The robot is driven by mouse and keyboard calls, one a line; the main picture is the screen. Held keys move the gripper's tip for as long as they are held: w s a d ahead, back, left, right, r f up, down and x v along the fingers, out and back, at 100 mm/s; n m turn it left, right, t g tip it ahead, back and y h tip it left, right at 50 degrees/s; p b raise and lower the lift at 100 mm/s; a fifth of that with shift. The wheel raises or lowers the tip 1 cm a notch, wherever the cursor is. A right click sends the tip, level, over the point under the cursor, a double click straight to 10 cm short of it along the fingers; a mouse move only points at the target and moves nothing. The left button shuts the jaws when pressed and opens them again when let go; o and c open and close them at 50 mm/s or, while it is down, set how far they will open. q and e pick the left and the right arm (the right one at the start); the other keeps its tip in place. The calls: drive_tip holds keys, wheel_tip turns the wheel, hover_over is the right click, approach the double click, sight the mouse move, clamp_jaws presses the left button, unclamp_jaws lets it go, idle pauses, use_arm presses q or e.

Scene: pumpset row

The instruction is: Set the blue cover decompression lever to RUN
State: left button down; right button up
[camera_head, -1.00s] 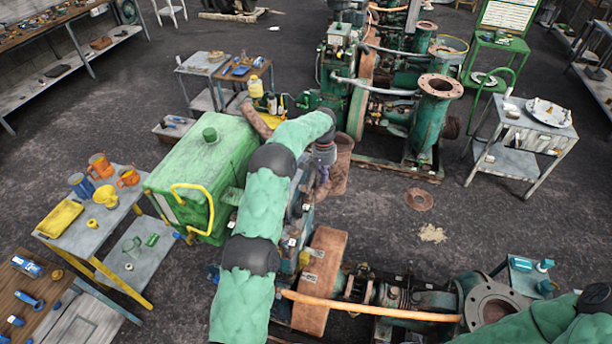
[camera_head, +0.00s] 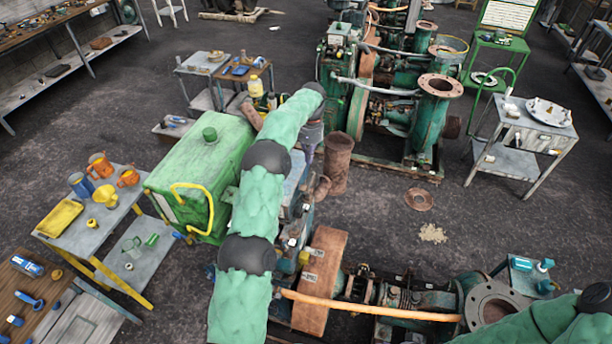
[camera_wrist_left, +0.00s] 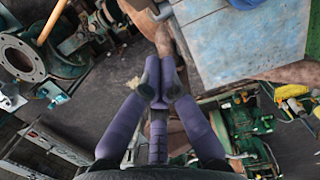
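The engine in front of me has a worn light-blue flat top (camera_head: 296,172), partly behind my left arm. It fills the upper right of the left wrist view (camera_wrist_left: 230,45). The decompression lever and its RUN mark cannot be made out. My left gripper (camera_head: 308,158) points down by the far right side of this engine, mostly hidden by its own wrist. My right gripper is out of view.
A green tank (camera_head: 205,165) stands left of the engine. A rusty upright cylinder (camera_head: 338,160) stands just right of the left gripper. A rusty flywheel (camera_head: 322,275) and orange pipe (camera_head: 370,308) lie nearer. Open floor is to the right (camera_head: 390,215).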

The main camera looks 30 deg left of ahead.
sight(303, 188)
use_arm(q)
drive_tip(key=shift+s+d+f+p, duration=0.1)
drive_tip(key=shift+s+f+p, duration=0.25)
drive_tip(key=shift+f, duration=0.5)
drive_tip(key=shift+s+d+f+p, duration=0.2)
drive_tip(key=shift+s+f, duration=0.4)
drive_tip(key=shift+f, duration=0.25)
drive_tip(key=shift+s+d+f+p, duration=0.1)
drive_tip(key=shift+s+f+p, duration=0.25)
drive_tip(key=shift+f, duration=0.5)
drive_tip(key=shift+s+f, duration=0.4)
drive_tip(key=shift+s, duration=0.05)
drive_tip(key=shift+s+d+t+b, duration=0.1)
drive_tip(key=shift+s+t+b, duration=0.2)
drive_tip(key=shift+b, duration=0.35)
drive_tip(key=shift+b, duration=0.45)
